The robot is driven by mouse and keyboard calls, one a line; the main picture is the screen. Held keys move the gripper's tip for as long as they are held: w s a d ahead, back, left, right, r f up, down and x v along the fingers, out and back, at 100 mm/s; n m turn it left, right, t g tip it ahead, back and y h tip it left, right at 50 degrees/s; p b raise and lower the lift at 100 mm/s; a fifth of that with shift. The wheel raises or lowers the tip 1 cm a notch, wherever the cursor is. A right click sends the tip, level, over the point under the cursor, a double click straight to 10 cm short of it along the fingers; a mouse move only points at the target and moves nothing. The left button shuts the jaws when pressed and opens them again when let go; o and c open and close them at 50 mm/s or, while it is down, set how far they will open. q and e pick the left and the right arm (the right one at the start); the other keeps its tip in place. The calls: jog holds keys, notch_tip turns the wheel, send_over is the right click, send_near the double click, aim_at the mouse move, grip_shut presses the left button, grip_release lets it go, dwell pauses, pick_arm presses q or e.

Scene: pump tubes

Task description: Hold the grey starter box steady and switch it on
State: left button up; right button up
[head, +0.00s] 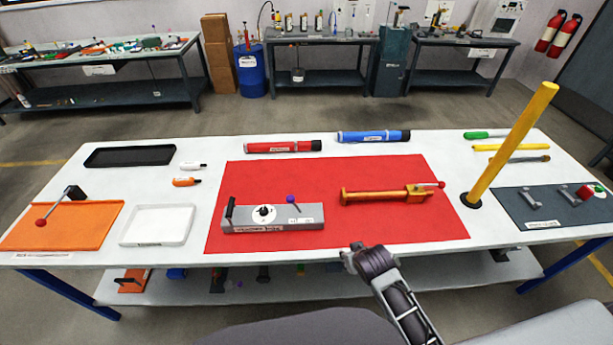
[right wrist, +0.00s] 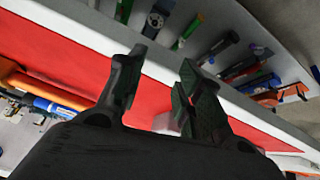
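The grey starter box (head: 273,216) lies on the red mat (head: 340,235) in the head view. It has a black upright handle (head: 230,208) at its left end, a white dial with a black knob (head: 264,212) on top, and a purple-tipped lever (head: 291,200) at its right. My right gripper (head: 353,257) is at the table's front edge, right of the box and apart from it. In the right wrist view its two fingers (right wrist: 160,68) stand apart, with no held object visible between them. My left gripper is not in view.
An orange tool with a red-knobbed lever (head: 385,195) lies on the mat right of the box. A yellow post (head: 512,145) rises at the right. A white tray (head: 158,226) and an orange plate (head: 62,227) are at the left. The mat before the box is clear.

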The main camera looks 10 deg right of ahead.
jog(key=w+a+r+t+y, duration=0.1)
jog(key=w+a+r+t, duration=0.2)
jog(key=w+r+t, duration=0.5)
jog(key=w+a+r+t+y, duration=0.1)
jog(key=w+a+r+t, duration=0.25)
jog(key=w+r, duration=0.9)
jog(key=s+a+r+n+g+y, duration=0.1)
jog(key=a+r+n+g+y, duration=0.3)
jog(key=a+r+n+y, duration=0.35)
jog(key=s+a+r+n+g+y, duration=0.1)
jog(key=a+r+n+g+y, duration=0.25)
jog(key=a+n+y, duration=0.55)
notch_tip(320, 180, down, 7)
jog(key=s+n+g+h, duration=0.2)
jog(key=g+h, duration=0.3)
jog(key=g, duration=0.3)
jog(key=w+d+f+m+h, duration=0.1)
jog(key=d+f+h, duration=0.1)
jog(key=d, duration=0.4)
jog(key=w+d+f+m+g+h, duration=0.1)
jog(key=d+f+m+h, duration=0.1)
jog(key=d+h, duration=0.3)
jog(key=shift+w+d+f+g, duration=0.3)
jog(key=shift+d+f, duration=0.3)
jog(key=shift+f, duration=0.15)
